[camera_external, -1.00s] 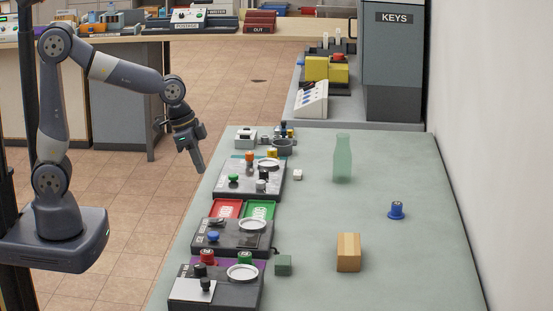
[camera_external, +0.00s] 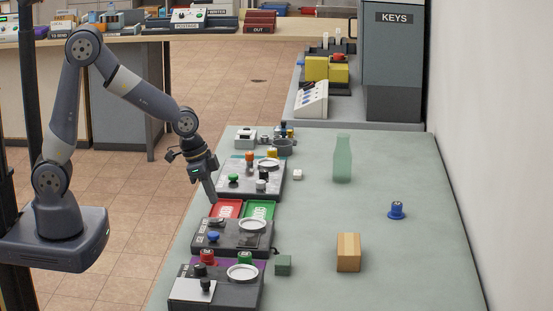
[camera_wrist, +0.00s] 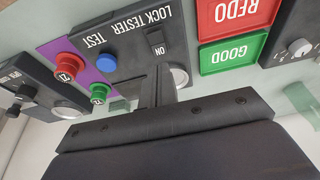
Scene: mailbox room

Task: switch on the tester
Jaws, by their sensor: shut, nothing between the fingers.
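The lock tester (camera_external: 233,249) is a dark panel on the green-grey table, between the red and green trays and the purple-edged panel. It also shows in the wrist view (camera_wrist: 125,25), with upside-down lettering, a blue TEST button (camera_wrist: 107,62) and an ON label (camera_wrist: 155,39). The blue button also shows in the external view (camera_external: 214,236). My gripper (camera_external: 213,199) is shut and empty, pointing down near the red tray, above the tester's far side.
A red REDO tray (camera_external: 226,208) and a green GOOD tray (camera_external: 260,210) lie just beyond the tester. A bottle (camera_external: 342,160) and wooden block (camera_external: 348,252) stand on the clearer right side.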

